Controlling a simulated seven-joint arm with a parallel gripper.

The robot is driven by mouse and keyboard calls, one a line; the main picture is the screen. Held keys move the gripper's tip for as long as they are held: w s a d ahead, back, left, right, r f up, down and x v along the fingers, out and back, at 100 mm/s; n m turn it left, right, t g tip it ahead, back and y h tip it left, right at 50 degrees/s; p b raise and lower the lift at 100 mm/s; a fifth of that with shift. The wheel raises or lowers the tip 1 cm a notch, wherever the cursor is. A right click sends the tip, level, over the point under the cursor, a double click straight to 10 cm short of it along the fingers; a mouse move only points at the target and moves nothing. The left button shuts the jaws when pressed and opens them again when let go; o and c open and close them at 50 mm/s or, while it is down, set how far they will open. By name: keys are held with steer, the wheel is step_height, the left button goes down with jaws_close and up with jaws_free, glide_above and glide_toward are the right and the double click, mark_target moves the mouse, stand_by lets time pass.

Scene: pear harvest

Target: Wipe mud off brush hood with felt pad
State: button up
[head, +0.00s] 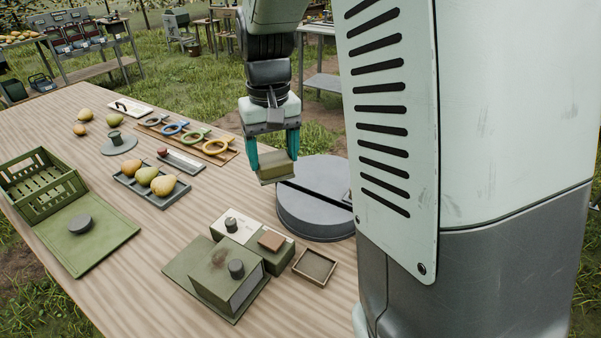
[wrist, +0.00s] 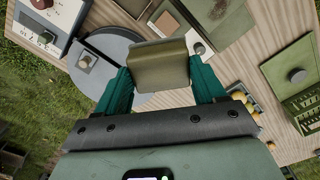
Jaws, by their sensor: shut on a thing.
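My gripper (head: 275,152) is shut on the felt pad (head: 277,167), an olive-tan block with a paler lower layer. In the wrist view the pad (wrist: 160,65) sits between the teal fingers. The brush hood (head: 243,289) is a green box with a dark knob, standing on a green base plate at the table's front. A brown mud smear (head: 219,257) shows on its top. The pad is well apart from the hood, up and to the right of it in the head view.
The grey turntable (head: 300,212) is below the pad. A green box with a pale panel (head: 250,232) and a small brown tray (head: 315,266) stand beside the hood. A pear tray (head: 150,192), ringed tools (head: 196,136) and a green crate (head: 47,205) lie further left.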

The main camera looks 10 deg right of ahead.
steer(key=s+a+f+n, duration=0.4)
steer(key=a+f, duration=0.2)
steer(key=a, duration=0.3)
steer(key=s+a+f+n, duration=0.35)
steer(key=a+f, duration=0.25)
steer(key=a, duration=0.2)
steer(key=shift+w+a+f, duration=0.1)
steer(key=shift+w+f, duration=0.05)
steer(key=shift+f, duration=1.4)
steer(key=shift+w+a+f, duration=0.1)
steer(key=shift+f, duration=1.45)
steer(key=shift+w+d+f, duration=0.35)
steer(key=shift+d+f, duration=0.05)
steer(key=shift+f, duration=0.2)
steer(key=shift+c, duration=0.8)
steer(key=shift+w+d, duration=2.65)
steer(key=shift+n, duration=0.25)
steer(key=shift+s+a, duration=2.75)
steer(key=shift+a, duration=0.05)
steer(key=shift+s+a+r, duration=0.15)
steer(key=shift+r, duration=0.5)
steer(key=shift+s+a+r, duration=0.1)
steer(key=shift+r, duration=3.3)
steer(key=shift+f, duration=0.15)
